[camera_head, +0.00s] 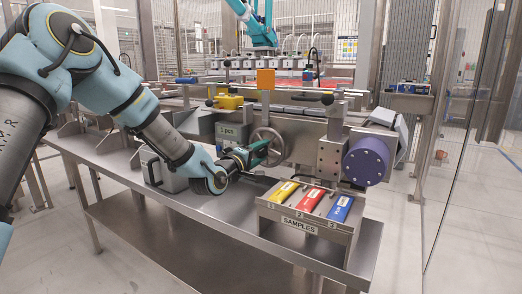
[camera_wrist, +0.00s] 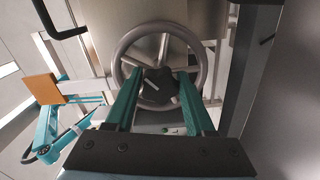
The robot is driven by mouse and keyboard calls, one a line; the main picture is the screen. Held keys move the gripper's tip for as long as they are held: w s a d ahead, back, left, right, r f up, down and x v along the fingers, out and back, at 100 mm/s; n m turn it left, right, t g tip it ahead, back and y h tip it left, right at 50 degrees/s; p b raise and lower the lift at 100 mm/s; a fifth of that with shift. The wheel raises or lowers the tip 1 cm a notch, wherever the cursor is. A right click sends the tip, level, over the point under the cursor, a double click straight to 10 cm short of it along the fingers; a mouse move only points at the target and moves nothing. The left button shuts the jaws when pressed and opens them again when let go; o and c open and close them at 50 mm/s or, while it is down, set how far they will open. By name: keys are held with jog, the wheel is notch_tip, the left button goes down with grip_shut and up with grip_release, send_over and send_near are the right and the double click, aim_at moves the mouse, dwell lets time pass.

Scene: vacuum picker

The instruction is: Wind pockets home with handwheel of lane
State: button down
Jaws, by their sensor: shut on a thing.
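The grey handwheel (camera_head: 267,130) is on the front of the lane machine in the middle of the head view. In the wrist view the round handwheel (camera_wrist: 160,27) faces me, with a dark lobed hub (camera_wrist: 159,84) bearing a pale mark. My gripper (camera_head: 262,150) reaches the wheel from the front left. In the wrist view its two green fingers (camera_wrist: 159,78) stand either side of the hub, inside the rim, and are shut on it. The lane (camera_head: 300,98) runs behind the wheel. I cannot make out its pockets clearly.
A samples box (camera_head: 318,232) with yellow, red and blue packs stands right of my gripper. A purple drum (camera_head: 367,162) sticks out at the right. An orange square plate (camera_head: 265,79) stands above the wheel. Grey boxes lie behind my forearm. The bench's (camera_head: 222,207) front is bare.

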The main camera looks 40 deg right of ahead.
jog(key=n+p, duration=0.1)
jog(key=n, duration=0.4)
jog(key=shift+w+r+n, duration=0.1)
jog(key=shift+n, duration=0.2)
jog(key=shift+r+n+p, duration=0.1)
jog(key=shift+n+p, duration=0.4)
jog(key=shift+n, duration=1.7)
jog(key=shift+c, duration=1.3)
grip_release()
jog(key=shift+a, duration=0.1)
jog(key=v, duration=1)
jog(key=shift+a, duration=0.35)
